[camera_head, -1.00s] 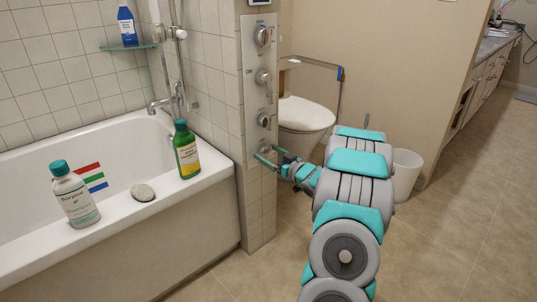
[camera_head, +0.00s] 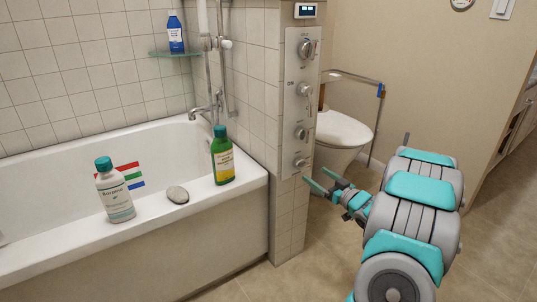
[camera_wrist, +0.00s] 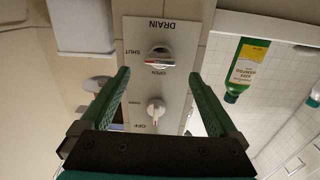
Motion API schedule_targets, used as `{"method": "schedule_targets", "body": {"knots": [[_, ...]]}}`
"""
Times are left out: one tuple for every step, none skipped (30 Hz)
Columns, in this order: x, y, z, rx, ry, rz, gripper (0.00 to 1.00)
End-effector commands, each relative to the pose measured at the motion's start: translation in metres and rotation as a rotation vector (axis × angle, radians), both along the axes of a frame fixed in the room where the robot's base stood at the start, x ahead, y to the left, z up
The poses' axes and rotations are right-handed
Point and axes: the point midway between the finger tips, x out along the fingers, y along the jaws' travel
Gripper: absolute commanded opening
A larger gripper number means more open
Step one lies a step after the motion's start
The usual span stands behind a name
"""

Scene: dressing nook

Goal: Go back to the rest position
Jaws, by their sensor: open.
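My gripper (camera_head: 316,178) is open and empty, in front of the lower part of a control panel (camera_head: 291,110) on the tiled pillar. The panel carries several knobs. Its lowest knob (camera_head: 300,162) is just above and left of my fingertips in the head view. In the wrist view my gripper (camera_wrist: 160,76) has its fingers spread to either side of the panel. The drain knob (camera_wrist: 160,57) lies between and beyond the fingertips, under the word DRAIN. Another knob (camera_wrist: 155,110), by the word OFF, shows between the fingers. No contact with the knobs is visible.
A bathtub (camera_head: 60,240) is at left. On its rim are a white bottle (camera_head: 115,195), a grey stone (camera_head: 178,195) and a green bottle (camera_head: 222,160), which also shows in the wrist view (camera_wrist: 246,65). A toilet (camera_head: 343,132) stands behind the pillar. Floor (camera_head: 490,240) at right is clear.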

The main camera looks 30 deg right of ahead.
Motion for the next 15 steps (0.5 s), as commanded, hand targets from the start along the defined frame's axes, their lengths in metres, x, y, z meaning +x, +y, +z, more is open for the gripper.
{"method": "schedule_targets", "body": {"knots": [[0.0, 0.0, 0.0, 0.0, 0.0, 0.0, 0.95], [0.0, 0.0, 0.0, 0.0, 0.0, 0.0, 0.95], [0.0, 0.0, 0.0, 0.0, 0.0, 0.0, 0.95], [0.0, 0.0, 0.0, 0.0, 0.0, 0.0, 0.95], [0.001, 0.0, 0.0, -0.002, 0.003, -0.001, 0.95], [0.002, 0.001, 0.001, -0.007, 0.01, -0.004, 0.95], [0.004, 0.002, 0.001, -0.013, 0.018, -0.008, 0.95], [0.007, 0.002, 0.002, -0.022, 0.03, -0.015, 0.95], [0.011, 0.004, 0.003, -0.038, 0.055, -0.026, 0.95], [0.015, 0.005, 0.003, -0.053, 0.08, -0.039, 0.95], [0.019, 0.006, 0.003, -0.068, 0.105, -0.052, 0.95], [0.024, 0.008, 0.004, -0.092, 0.145, -0.076, 0.95], [0.028, 0.01, 0.007, -0.109, 0.174, -0.092, 0.95], [0.031, 0.011, 0.007, -0.127, 0.207, -0.112, 0.95], [0.033, 0.013, 0.008, -0.147, 0.25, -0.137, 0.95]]}}
